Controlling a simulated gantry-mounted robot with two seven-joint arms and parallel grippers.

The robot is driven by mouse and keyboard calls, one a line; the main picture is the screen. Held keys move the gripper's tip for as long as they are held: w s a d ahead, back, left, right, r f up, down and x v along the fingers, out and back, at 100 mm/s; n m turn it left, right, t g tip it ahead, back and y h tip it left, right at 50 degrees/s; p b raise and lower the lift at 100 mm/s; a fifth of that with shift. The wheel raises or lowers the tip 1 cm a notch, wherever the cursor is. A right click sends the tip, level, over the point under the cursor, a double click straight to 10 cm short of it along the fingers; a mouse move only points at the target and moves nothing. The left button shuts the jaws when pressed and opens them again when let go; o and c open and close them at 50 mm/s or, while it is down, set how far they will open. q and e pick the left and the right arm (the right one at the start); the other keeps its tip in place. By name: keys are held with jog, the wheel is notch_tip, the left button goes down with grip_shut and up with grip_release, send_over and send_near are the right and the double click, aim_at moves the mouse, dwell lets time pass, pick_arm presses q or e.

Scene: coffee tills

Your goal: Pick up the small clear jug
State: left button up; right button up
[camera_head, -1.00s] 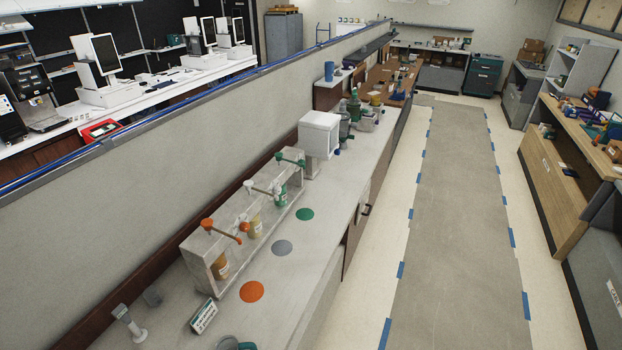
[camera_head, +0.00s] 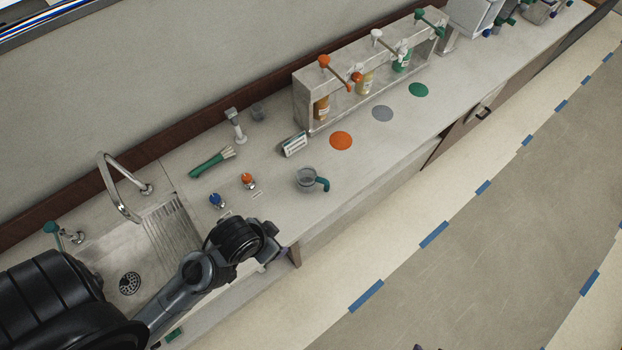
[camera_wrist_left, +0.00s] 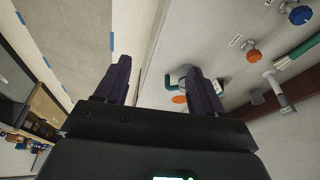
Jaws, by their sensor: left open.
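The small clear jug (camera_head: 307,179) has a green handle pointing right. It stands on the pale counter near the front edge, below the orange disc. In the left wrist view the jug (camera_wrist_left: 184,74) shows partly behind the right-hand finger, with its green handle on the left. My left gripper (camera_wrist_left: 158,66) is open, with its two dark fingers apart and nothing held between them. In the head view my left arm comes in over the sink, its wrist below and left of the jug, apart from it; the fingers are mostly hidden there. My right gripper is not in view.
Blue and orange knobs (camera_head: 247,181), a green-handled brush (camera_head: 212,160), a small sign (camera_head: 294,145) and a tap (camera_head: 122,190) surround the jug's left side. A pump dispenser rack (camera_head: 318,104) stands behind. The counter right of the jug is clear.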

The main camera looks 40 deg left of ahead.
pick_arm(q)
jog(key=c, duration=0.6)
jog(key=shift+c, duration=0.2)
